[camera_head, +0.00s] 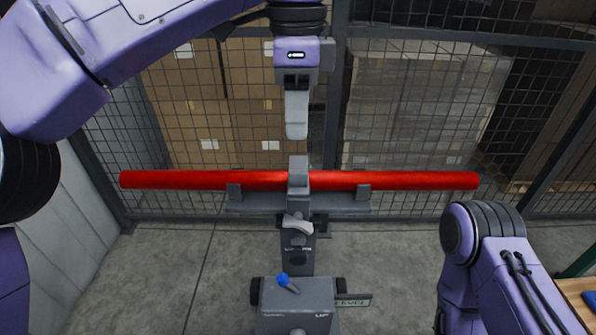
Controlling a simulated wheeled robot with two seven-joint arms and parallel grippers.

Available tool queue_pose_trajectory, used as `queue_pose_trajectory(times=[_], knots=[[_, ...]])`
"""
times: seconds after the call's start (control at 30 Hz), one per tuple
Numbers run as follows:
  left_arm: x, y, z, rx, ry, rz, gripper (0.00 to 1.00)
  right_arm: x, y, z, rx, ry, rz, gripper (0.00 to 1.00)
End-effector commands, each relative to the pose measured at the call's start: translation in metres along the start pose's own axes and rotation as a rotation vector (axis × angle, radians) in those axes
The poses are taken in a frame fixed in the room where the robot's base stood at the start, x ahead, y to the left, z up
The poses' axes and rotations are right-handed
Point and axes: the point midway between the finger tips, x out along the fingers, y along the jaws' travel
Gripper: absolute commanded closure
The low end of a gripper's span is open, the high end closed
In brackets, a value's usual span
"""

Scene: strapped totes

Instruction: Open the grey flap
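A red bar (400,180) lies level across a grey stand (265,203). A grey flap (298,174) crosses over the middle of the bar and appears closed down on it. A light grey handle (298,225) is on the stand's post below the bar. My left gripper (297,118) points down above the flap, with a visible gap between its tip and the flap. Its fingers are seen edge-on, so its opening cannot be told. My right arm is at the lower right; its gripper is outside the view.
The stand's grey base (297,308) has a blue-tipped lever (283,281) and a small sign (353,300) beside it. Behind is a wire mesh fence (420,120) with cardboard boxes (195,100) beyond. A table edge (578,290) shows at the lower right. The floor beside the stand is clear.

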Motion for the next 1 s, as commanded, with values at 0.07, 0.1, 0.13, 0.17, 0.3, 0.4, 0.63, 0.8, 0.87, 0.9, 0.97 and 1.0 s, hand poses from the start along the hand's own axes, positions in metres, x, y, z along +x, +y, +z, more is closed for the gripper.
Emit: queue_pose_trajectory(times=[0.07, 0.1, 0.13, 0.17, 0.3, 0.4, 0.63, 0.8, 0.87, 0.9, 0.97, 1.0], knots=[[0.017, 0.000, -0.001, 0.006, 0.000, 0.005, 0.64, 0.006, -0.001, 0.002, 0.000, 0.000, 0.000, 1.00], [0.026, 0.000, -0.002, 0.008, 0.001, 0.004, 0.64, 0.009, -0.001, 0.004, 0.000, 0.000, 0.000, 1.00], [0.032, 0.000, -0.002, 0.008, 0.000, 0.006, 0.64, 0.009, -0.001, 0.004, 0.000, 0.000, 0.000, 1.00], [0.039, 0.000, -0.002, 0.010, -0.001, 0.006, 0.64, 0.010, -0.001, 0.004, 0.000, 0.000, 0.000, 1.00], [0.069, 0.000, -0.002, 0.010, 0.000, 0.004, 0.64, 0.011, -0.001, 0.004, 0.000, 0.000, 0.000, 1.00], [0.084, 0.000, -0.002, 0.007, -0.001, 0.003, 0.64, 0.011, -0.001, 0.004, 0.000, 0.000, 0.000, 1.00], [0.098, 0.000, -0.001, 0.003, 0.000, 0.000, 0.64, 0.011, -0.001, 0.004, 0.000, 0.000, 0.000, 1.00], [0.098, 0.000, -0.001, 0.003, 0.000, 0.000, 0.64, 0.011, -0.001, 0.004, 0.000, 0.001, 0.000, 1.00], [0.098, 0.000, -0.001, 0.002, 0.000, 0.000, 0.83, 0.011, -0.001, 0.004, 0.000, 0.001, 0.000, 1.00], [0.098, 0.000, -0.001, 0.002, 0.000, 0.000, 0.96, 0.011, -0.001, 0.004, 0.000, 0.000, 0.000, 1.00], [0.098, 0.000, -0.001, 0.002, 0.000, 0.000, 1.00, 0.011, -0.001, 0.004, 0.000, 0.000, 0.000, 1.00], [0.098, 0.000, -0.001, 0.002, 0.000, 0.000, 1.00, 0.011, -0.001, 0.004, 0.000, 0.000, 0.000, 1.00]])
